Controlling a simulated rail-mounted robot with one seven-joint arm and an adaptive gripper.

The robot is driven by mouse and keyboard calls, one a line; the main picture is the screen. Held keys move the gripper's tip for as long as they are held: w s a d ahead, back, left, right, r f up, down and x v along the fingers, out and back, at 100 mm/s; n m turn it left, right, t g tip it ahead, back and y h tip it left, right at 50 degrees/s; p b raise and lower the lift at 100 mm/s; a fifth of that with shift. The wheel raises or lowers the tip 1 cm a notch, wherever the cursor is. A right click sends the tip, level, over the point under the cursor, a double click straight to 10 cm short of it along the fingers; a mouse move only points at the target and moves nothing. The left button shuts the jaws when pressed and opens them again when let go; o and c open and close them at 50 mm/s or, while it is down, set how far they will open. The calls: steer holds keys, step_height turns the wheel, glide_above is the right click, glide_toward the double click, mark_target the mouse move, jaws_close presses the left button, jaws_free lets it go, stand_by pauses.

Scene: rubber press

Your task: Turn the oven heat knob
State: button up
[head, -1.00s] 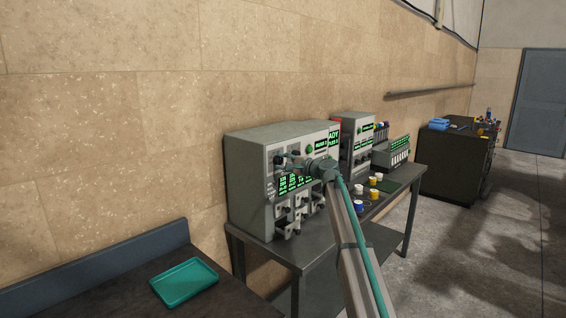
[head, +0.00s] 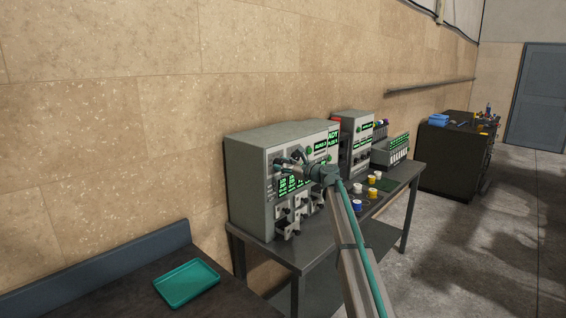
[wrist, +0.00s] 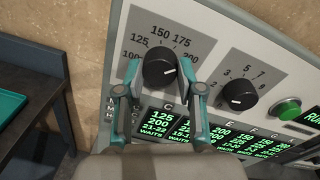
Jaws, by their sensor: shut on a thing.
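The knob's white pointer mark faces up and to the right. My gripper (wrist: 160,72) has one teal finger on each side of this knob and is shut on it. In the head view my gripper (head: 290,161) is at the upper left of the oven's front, where it hides most of the knob.
A second black knob (wrist: 239,95) and a green button (wrist: 288,108) are right of the heat knob. Green displays (wrist: 172,125) lie below. A teal tray (head: 187,283) lies on the dark bench at left. Coloured jars (head: 374,179) stand on the oven's table.

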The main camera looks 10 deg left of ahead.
steer(key=shift+m+p, duration=0.6)
steer(key=shift+m, duration=0.6)
steer(key=o, duration=1.2)
steer(key=shift+c, duration=0.2)
steer(key=shift+d, duration=0.1)
steer(key=v, duration=1.2)
steer(key=shift+f, duration=0.1)
